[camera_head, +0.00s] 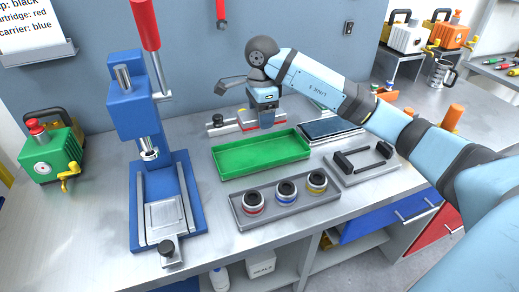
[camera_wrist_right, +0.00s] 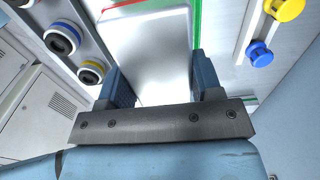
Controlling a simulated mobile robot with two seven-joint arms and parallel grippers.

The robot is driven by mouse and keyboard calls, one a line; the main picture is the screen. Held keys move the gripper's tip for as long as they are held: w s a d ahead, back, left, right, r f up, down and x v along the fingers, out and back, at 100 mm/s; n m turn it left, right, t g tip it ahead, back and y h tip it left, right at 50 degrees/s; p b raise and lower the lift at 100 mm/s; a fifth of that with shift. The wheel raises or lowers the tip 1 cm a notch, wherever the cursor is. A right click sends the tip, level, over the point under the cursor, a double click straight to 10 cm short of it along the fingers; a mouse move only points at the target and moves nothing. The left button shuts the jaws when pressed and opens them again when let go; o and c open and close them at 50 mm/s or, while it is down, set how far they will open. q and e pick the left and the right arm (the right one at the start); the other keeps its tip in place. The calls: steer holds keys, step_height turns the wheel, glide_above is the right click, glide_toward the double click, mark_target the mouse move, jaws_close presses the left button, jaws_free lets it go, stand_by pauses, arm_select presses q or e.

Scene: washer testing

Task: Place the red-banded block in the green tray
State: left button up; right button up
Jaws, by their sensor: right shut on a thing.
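The red-banded block (camera_wrist_right: 150,48) is a pale, flat-faced piece between my right gripper's fingers (camera_wrist_right: 158,88) in the wrist view, with a thin red line near its far end. In the head view my right gripper (camera_head: 266,120) points down just behind the far edge of the green tray (camera_head: 228,168). A pale and red strip shows beside the fingers there, but I cannot tell how much of it is the block. The green tray looks empty, and its green edge also shows in the wrist view. My left gripper is not in view.
A grey holder (camera_head: 241,223) with red, blue and yellow ringed parts stands in front of the tray. A blue press (camera_head: 135,110) stands left. A grey fixture with black handles (camera_head: 350,176) and a dark tray (camera_head: 318,137) are right. A green machine (camera_head: 48,157) is far left.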

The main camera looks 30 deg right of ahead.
mark_target(261, 155)
step_height(261, 155, down, 11)
steer(key=shift+r+b, duration=0.2)
steer(key=shift+b, duration=0.2)
steer(key=shift+f, duration=0.1)
steer(key=o, duration=1.4)
steer(key=shift+c, duration=0.2)
step_height(261, 155, up, 12)
steer(key=shift+r+p, duration=0.1)
steer(key=shift+p, duration=0.45)
